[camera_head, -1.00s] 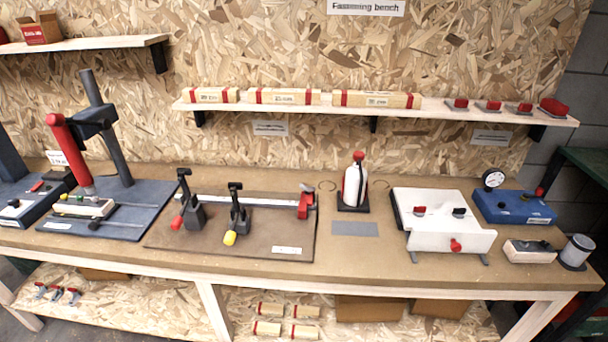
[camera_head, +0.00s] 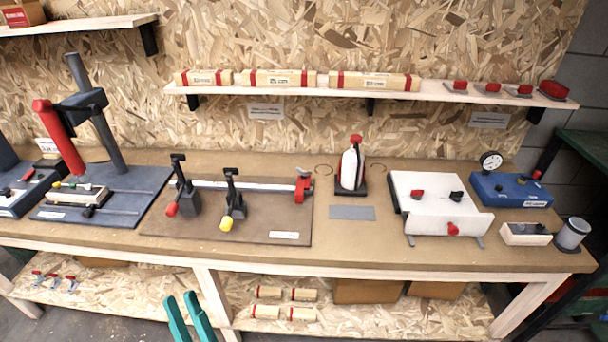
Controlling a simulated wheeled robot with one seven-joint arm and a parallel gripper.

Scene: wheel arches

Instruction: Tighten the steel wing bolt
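A white fixture (camera_head: 432,216) stands on the right part of the bench. It has a small red knob (camera_head: 417,195) and a dark wing-shaped knob (camera_head: 456,196) on top, and a red knob (camera_head: 453,229) on its front face. The dark knob may be the steel wing bolt; at this size I cannot tell its metal or how far it is screwed in. My gripper (camera_head: 181,295) shows as two green fingers at the bottom edge, left of centre. The fingers are apart with nothing visible between them, below and in front of the bench, far from the white fixture.
The bench (camera_head: 350,245) also holds a clamp rail (camera_head: 245,186), a white bottle-like tool (camera_head: 351,170), a blue gauge box (camera_head: 512,190), a small tray (camera_head: 526,234) and a grey cylinder (camera_head: 573,234). A wall shelf (camera_head: 330,91) overhangs the back. The bench front is mostly clear.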

